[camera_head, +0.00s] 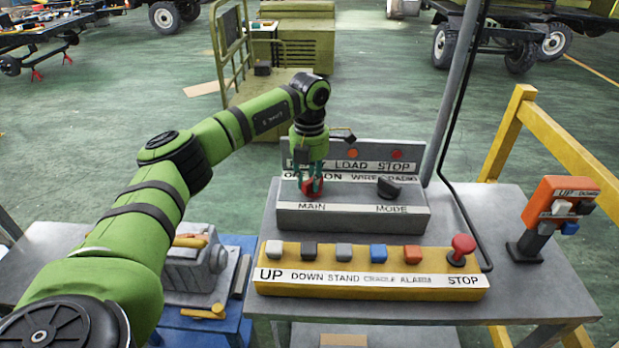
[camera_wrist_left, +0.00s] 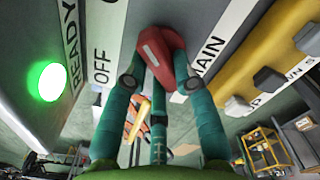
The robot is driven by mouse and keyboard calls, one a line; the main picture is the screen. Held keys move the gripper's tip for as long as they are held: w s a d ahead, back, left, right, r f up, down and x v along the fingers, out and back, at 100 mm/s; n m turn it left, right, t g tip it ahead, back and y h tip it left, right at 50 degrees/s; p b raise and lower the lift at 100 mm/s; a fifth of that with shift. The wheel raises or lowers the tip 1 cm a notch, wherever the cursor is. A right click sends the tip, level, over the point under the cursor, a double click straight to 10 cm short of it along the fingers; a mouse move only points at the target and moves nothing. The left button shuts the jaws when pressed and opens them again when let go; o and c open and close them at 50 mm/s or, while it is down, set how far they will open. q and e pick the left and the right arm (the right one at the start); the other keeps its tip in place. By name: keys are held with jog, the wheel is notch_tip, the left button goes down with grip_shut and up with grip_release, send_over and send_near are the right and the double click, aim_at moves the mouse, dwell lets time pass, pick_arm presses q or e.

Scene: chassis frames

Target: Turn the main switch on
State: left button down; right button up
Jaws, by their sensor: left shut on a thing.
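The main switch is a red rotary knob (camera_head: 313,189) on the sloped grey panel (camera_head: 350,218), above the label MAIN. It also shows in the left wrist view (camera_wrist_left: 158,52), with a pale line on its face and the OFF label to its left. My left gripper (camera_head: 308,181) comes down from above with its teal fingers around the knob, shut on it. The fingers also close on it in the left wrist view (camera_wrist_left: 157,80). They partly hide the knob, so its exact angle is hard to read. My right gripper is not in view.
A black MODE knob (camera_head: 388,188) sits right of the main switch. A green READY lamp (camera_wrist_left: 46,81) glows in the wrist view. In front is a yellow button box (camera_head: 370,255) with a red STOP button (camera_head: 463,246). An orange pendant (camera_head: 556,212) stands right.

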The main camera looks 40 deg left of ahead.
aim_at(309, 179)
pick_arm(q)
jog(key=shift+m, duration=0.3)
jog(key=c, duration=1)
grip_release()
notch_tip(309, 179, up, 12)
jog(key=shift+r, duration=0.1)
